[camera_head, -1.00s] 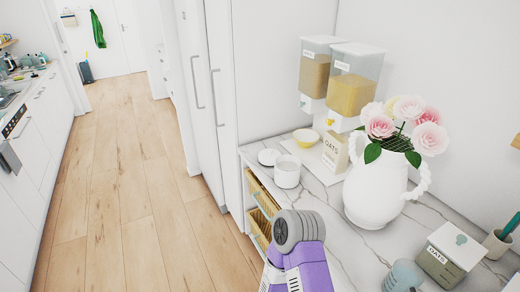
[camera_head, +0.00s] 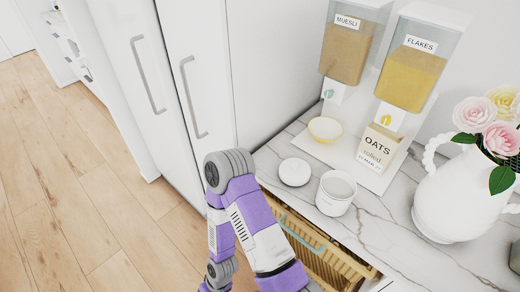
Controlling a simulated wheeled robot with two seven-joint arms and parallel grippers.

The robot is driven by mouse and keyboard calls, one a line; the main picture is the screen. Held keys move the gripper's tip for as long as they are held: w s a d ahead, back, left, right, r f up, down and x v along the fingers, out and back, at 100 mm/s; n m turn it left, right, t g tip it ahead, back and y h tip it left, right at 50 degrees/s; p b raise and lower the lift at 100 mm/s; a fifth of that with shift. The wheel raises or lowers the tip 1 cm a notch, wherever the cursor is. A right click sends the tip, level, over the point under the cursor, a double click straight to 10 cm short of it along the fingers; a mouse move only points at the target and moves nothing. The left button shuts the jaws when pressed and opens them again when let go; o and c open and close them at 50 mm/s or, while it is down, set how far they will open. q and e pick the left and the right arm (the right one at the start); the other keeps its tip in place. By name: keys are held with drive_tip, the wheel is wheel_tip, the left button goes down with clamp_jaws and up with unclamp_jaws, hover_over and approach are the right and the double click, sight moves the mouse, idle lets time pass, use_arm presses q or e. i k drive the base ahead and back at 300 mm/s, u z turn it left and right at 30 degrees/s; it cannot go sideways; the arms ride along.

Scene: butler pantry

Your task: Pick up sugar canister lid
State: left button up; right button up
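A round white lid (camera_head: 294,172) lies flat on the marble counter, to the left of an open white canister (camera_head: 336,192). The canister stands upright near the counter's front edge, and no label is readable on it. A purple and grey arm of mine rises in front of the counter, left of and nearer than the lid. Its gripper cannot be made out, and my other gripper is out of the picture.
A yellow bowl (camera_head: 325,129), an oats packet (camera_head: 377,148) and muesli (camera_head: 346,52) and flakes (camera_head: 410,70) dispensers stand behind. A white flower vase (camera_head: 462,195) is at right. A wicker drawer (camera_head: 325,262) is below the counter, tall white cabinets (camera_head: 165,85) at left.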

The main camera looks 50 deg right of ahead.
sight(294, 171)
drive_tip(key=i, duration=0.7)
drive_tip(key=z, duration=2.65)
